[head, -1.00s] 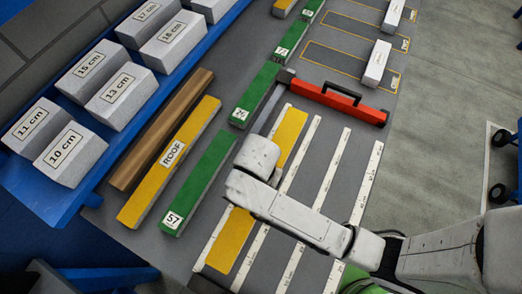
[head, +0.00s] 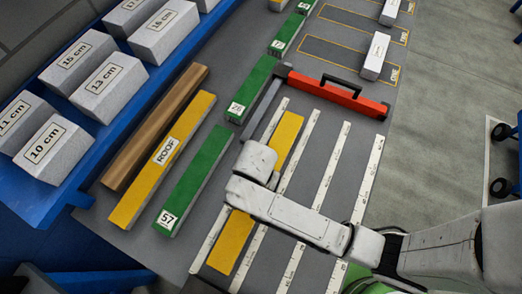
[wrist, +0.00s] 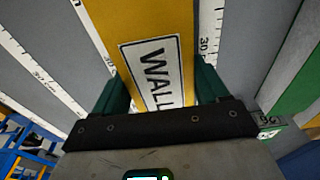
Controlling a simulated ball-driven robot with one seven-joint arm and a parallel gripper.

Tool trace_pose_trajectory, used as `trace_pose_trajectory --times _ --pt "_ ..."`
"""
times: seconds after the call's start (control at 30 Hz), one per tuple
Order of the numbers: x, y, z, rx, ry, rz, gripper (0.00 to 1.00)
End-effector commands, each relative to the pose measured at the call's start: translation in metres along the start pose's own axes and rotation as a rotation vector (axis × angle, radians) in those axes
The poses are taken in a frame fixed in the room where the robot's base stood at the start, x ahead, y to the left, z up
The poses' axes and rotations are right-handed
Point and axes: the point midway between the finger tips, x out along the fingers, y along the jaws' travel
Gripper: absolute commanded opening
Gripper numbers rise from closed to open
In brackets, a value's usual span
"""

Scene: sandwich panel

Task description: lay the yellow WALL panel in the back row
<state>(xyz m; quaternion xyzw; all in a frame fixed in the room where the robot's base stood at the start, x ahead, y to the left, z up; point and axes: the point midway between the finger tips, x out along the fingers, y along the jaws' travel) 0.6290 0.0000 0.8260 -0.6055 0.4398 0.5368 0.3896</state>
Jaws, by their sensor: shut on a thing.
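The yellow WALL panel (head: 232,240) lies lengthwise between the two leftmost white scale strips (head: 265,240) in the head view. My arm crosses over its middle and hides that part. In the wrist view the panel (wrist: 138,20) runs away from me, its WALL label facing up. My gripper (wrist: 162,88) is shut on it, with one green finger at each side. The fingers are hidden in the head view. White strips run along both sides of the panel. I cannot tell whether its underside touches the table.
A yellow ROOF panel (head: 190,115), a brown beam (head: 155,128) and a green panel 57 (head: 196,180) lie to the left. A red bar with a black handle (head: 340,97) stands beyond the strips. Grey blocks (head: 95,88) sit on a blue rack. The gaps between the right-hand strips are empty.

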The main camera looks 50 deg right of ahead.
Motion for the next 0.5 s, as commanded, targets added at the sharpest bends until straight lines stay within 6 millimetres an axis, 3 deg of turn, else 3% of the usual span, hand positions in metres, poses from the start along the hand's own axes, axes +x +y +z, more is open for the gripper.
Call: trace_pose_trajectory --times 0.5 --pt "0.006 -0.0002 0.0007 0.0 0.0 0.0 0.34"
